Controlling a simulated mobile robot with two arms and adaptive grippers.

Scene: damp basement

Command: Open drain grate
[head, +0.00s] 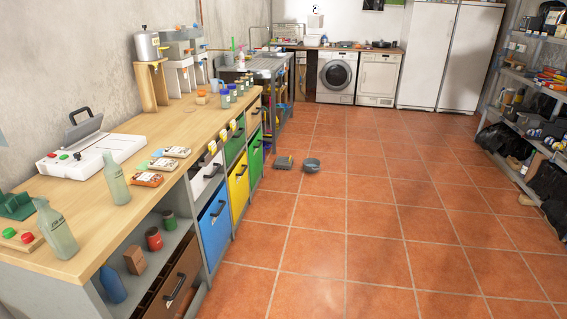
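No drain grate can be made out for certain. A small flat grey object (284,162) lies on the tiled floor near the drawers, in the middle of the head view. It is too small to tell whether it is a grate. A round dark grey bowl-like object (311,165) stands on the floor just to its right. Neither of my grippers is in view.
A long wooden workbench (120,200) with coloured drawers (238,182) runs along the left. A loaded metal shelf (520,125) stands at the right. A washing machine (337,76) and white cabinets (427,55) stand at the back.

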